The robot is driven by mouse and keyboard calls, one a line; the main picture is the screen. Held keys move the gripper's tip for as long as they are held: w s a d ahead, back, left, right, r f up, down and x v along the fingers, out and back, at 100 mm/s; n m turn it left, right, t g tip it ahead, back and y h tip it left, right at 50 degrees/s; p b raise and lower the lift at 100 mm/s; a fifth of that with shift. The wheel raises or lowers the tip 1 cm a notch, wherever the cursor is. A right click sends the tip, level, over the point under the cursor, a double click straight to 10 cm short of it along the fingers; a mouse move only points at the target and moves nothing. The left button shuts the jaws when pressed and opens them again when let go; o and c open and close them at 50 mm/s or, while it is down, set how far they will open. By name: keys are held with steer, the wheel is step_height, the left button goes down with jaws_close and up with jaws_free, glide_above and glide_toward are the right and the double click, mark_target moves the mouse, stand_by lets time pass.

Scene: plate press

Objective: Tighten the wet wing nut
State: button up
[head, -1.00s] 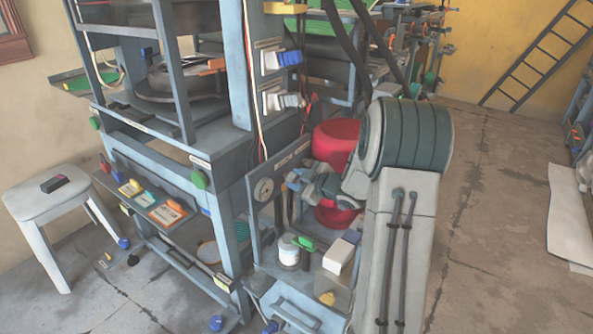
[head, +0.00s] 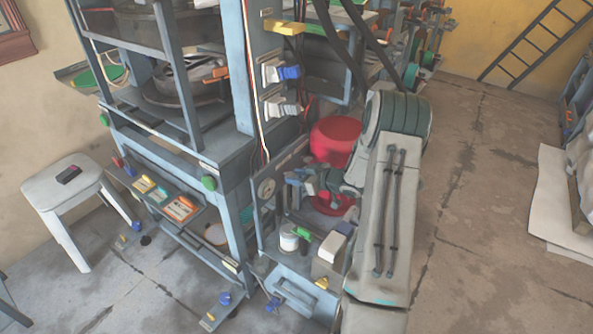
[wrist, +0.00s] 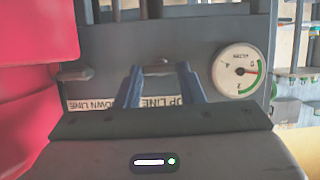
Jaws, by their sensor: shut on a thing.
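My gripper (wrist: 158,72) is in front of a grey panel (wrist: 190,40), its two blue fingers close together. A small metal wing nut (wrist: 157,66) sits between the fingertips, mostly hidden by them, and the gripper is shut on it. It is above a label (wrist: 168,101) partly covered by a finger, reading "…P LINE" upside down. A second small metal fitting (wrist: 72,75) stands to the left, above the "DOWN LINE" label (wrist: 92,105). I cannot tell wetness on either. In the head view my gripper (head: 290,178) reaches the panel beside the gauge.
A round gauge (wrist: 238,70) is close on the right of the fingers; it also shows in the head view (head: 266,188). A red drum (head: 335,140) is close beside my arm. A white jar (head: 288,240) and a pale block (head: 333,246) stand below.

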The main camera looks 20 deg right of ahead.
steer(key=shift+a+f, duration=0.1)
steer(key=shift+f, duration=0.05)
stand_by(0.4)
steer(key=o, duration=1)
steer(key=shift+s+d+r, duration=0.15)
steer(key=shift+d+r, duration=0.05)
steer(key=p+v, duration=0.2)
steer(key=v, duration=1.1)
steer(key=shift+s+d, duration=0.1)
